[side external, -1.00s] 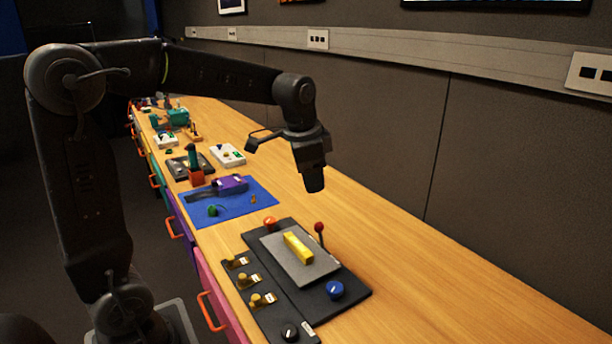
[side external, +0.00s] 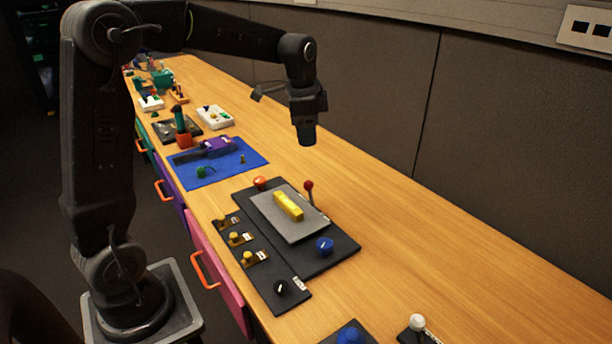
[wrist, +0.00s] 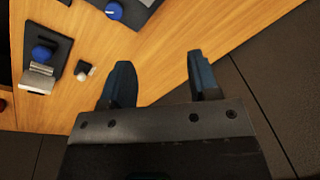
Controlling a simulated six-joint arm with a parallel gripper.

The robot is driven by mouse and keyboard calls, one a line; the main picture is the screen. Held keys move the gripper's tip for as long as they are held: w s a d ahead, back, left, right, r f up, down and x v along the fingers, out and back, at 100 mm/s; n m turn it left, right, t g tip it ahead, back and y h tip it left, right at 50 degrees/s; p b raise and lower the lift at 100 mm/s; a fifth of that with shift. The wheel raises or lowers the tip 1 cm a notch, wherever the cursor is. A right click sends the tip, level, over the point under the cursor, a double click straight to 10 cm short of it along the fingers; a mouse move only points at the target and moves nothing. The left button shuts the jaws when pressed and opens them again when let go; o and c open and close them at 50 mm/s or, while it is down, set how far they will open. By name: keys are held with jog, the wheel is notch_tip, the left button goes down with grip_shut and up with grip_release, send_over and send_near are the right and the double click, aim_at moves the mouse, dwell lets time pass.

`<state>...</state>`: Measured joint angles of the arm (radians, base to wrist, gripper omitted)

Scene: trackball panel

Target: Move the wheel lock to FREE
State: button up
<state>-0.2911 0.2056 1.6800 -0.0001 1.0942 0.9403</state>
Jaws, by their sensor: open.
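No part is readable as the wheel lock, and I see no FREE label. At the bottom edge of the side view, a dark panel with a blue ball (side external: 350,335) is cut off, with a white-knobbed fitting (side external: 417,323) beside it. The wrist view shows a blue ball (wrist: 42,53) on a dark panel with a silvery block (wrist: 40,76) against it, and a small pale knob (wrist: 84,68) to its right. My gripper (wrist: 160,82) is open and empty. In the side view it hangs (side external: 306,138) well above the bench, away from the blue-ball panel.
A dark panel (side external: 335,262) carries a yellow bar (side external: 288,206), a red-tipped lever (side external: 309,188), a blue knob (side external: 325,246) and several brass switches. Bare wood (side external: 460,265) lies to the right, with the wall behind.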

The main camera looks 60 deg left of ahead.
aim_at(308, 184)
jog(key=w+a+f+m+g, duration=0.2)
jog(key=w+a+f+m, duration=0.3)
jog(key=w+a+f, duration=0.35)
jog(key=f, duration=0.5)
jog(key=s+f, duration=0.1)
jog(key=f, duration=0.4)
jog(key=a+f, duration=0.1)
jog(key=f, duration=0.3)
jog(key=shift+s+f, duration=0.2)
jog(key=shift+f, duration=0.2)
jog(key=shift+c, duration=0.3)
grip_shut()
